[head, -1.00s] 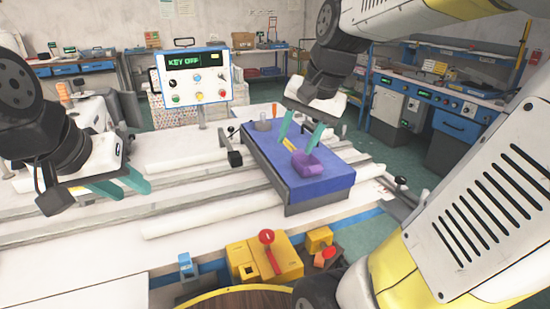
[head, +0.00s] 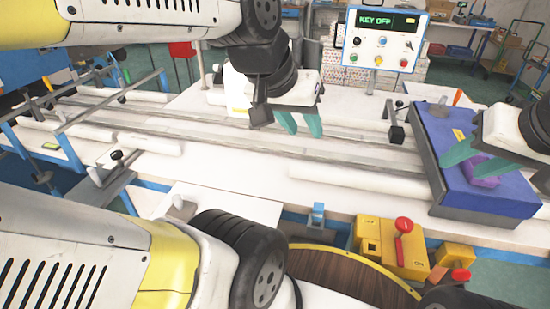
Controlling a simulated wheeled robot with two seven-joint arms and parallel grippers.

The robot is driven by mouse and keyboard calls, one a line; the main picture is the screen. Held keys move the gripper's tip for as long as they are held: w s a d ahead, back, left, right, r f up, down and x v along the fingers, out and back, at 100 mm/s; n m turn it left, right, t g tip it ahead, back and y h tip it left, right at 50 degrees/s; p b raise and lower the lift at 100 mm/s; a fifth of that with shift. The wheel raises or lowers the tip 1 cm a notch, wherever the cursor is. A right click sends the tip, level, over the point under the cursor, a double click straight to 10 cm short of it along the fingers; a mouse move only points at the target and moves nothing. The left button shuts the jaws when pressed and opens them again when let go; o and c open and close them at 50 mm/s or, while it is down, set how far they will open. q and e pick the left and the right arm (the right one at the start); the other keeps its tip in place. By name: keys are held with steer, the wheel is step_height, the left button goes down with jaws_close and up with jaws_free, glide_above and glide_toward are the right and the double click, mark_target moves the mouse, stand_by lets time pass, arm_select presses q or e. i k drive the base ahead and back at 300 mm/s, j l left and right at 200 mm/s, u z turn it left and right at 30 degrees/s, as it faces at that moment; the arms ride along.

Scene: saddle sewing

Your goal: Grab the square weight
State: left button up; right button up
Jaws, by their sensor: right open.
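A small purple block (head: 488,181), which looks like the square weight, lies on the blue-topped platform (head: 505,202) at the right of the head view. It is partly hidden by a finger of my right gripper (head: 475,160). The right gripper is open, with its teal fingers apart. One finger is over or against the block and the other is to its left; I cannot tell whether they touch it. My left gripper (head: 299,123) is open and empty above the white table, well left of the platform.
A control panel reading KEY OFF (head: 381,38) stands behind the table. A yellow box with a red lever (head: 403,245) is at the front edge. A small yellow piece (head: 459,134) lies on the platform. Long rails (head: 200,133) cross the white table.

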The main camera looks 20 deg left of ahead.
mark_target(181, 211)
steer(key=k+l+u, duration=0.15)
steer(key=k+u, duration=0.15)
steer(key=i+u, duration=0.1)
steer(key=u, duration=0.75)
steer(key=i+u, duration=0.15)
steer(key=u, duration=0.75)
steer(key=k+l, duration=0.15)
steer(key=k, duration=0.05)
